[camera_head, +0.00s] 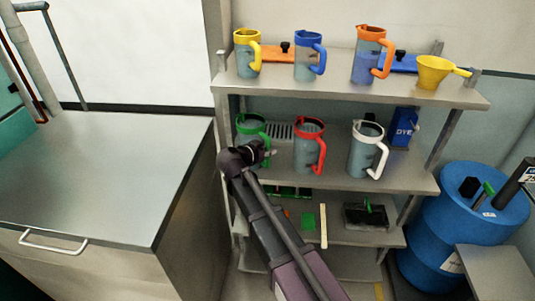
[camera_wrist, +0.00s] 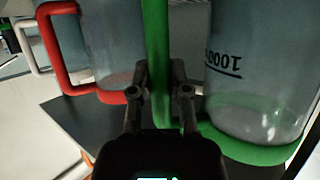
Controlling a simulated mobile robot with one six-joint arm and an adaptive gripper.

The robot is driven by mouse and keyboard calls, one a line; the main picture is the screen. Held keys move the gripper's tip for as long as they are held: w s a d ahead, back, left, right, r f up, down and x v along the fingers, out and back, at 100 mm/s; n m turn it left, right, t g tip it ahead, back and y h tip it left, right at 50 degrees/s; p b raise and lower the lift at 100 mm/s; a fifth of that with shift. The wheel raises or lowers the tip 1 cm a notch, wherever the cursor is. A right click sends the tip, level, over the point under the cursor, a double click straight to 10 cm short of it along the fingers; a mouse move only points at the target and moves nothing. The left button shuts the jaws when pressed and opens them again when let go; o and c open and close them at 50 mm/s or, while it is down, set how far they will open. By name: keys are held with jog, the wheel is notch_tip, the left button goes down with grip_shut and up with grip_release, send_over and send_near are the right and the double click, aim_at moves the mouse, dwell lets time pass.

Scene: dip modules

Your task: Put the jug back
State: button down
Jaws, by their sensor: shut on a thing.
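The green-rimmed clear jug (camera_head: 247,127) is at the left end of the middle shelf (camera_head: 338,183). My gripper (camera_head: 266,150) reaches it from the front and partly hides its lower part. In the wrist view, which looks upside down, my gripper (camera_wrist: 162,92) is shut on the green handle (camera_wrist: 157,40), with a finger on each side. The clear jug body (camera_wrist: 255,70) has an upside-down 1000 mark. It looks upright; I cannot tell whether its base touches the shelf.
A red-rimmed jug (camera_head: 309,147) stands close right of the green one, with a white-rimmed jug (camera_head: 366,150) beyond. Above are yellow (camera_head: 246,53), blue (camera_head: 309,56) and orange (camera_head: 369,54) jugs and a yellow funnel (camera_head: 435,72). The left counter (camera_head: 100,170) is clear.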

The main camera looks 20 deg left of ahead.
jog(key=shift+f, duration=0.15)
jog(key=c, duration=0.6)
grip_release()
jog(key=shift+r, duration=0.25)
jog(key=shift+s+r, duration=0.1)
jog(key=shift+s, duration=0.1)
jog(key=shift+p+v, duration=2.35)
jog(key=shift+v, duration=3.45)
